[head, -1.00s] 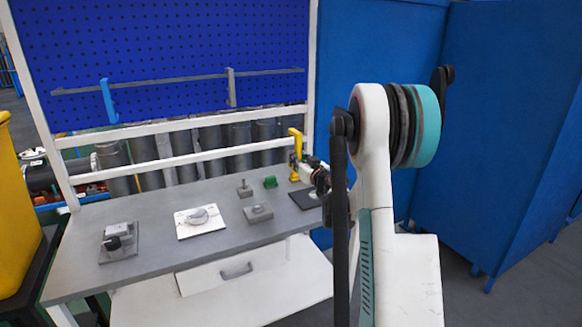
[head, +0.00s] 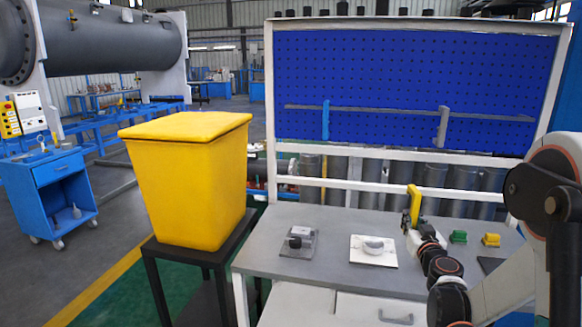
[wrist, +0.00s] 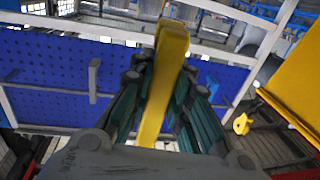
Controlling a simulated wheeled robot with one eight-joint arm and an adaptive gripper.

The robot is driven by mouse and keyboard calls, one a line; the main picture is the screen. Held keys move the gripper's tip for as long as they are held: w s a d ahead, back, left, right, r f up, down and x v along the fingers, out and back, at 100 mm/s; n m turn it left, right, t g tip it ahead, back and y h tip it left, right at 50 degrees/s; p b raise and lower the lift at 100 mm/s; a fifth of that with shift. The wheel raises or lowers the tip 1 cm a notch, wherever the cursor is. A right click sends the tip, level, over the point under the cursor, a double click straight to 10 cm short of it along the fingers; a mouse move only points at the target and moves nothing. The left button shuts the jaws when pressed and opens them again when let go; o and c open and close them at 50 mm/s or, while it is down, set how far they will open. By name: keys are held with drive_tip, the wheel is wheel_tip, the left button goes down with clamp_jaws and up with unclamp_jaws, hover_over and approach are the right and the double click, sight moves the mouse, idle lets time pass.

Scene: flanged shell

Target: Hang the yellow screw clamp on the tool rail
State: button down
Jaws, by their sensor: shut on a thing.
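The yellow screw clamp (head: 415,205) is held upright above the back of the workbench in the head view. My gripper (head: 407,222) is shut on it. In the wrist view the yellow clamp (wrist: 160,85) stands between the dark green fingers of my gripper (wrist: 158,100). The lower part of the clamp is hidden by my gripper. The tool rail (head: 385,111) runs across the blue pegboard, above and behind the clamp. A blue clamp (head: 325,120) hangs on its left part and a grey clamp (head: 442,127) on its right part. The yellow clamp is apart from the rail.
The grey workbench (head: 265,258) carries a grey fixture (head: 299,242), a white plate with a grey part (head: 373,251), a green block (head: 458,237) and a yellow block (head: 491,240). A large yellow bin (head: 190,180) stands left of the bench. Rail between the hanging clamps is bare.

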drive_tip(key=s+a+n+y, duration=0.1)
drive_tip(key=s+a, duration=0.3)
drive_tip(key=a, duration=1.2)
drive_tip(key=shift+a+f+y, duration=0.2)
drive_tip(key=shift+a+y, duration=0.15)
drive_tip(key=shift+y, duration=0.05)
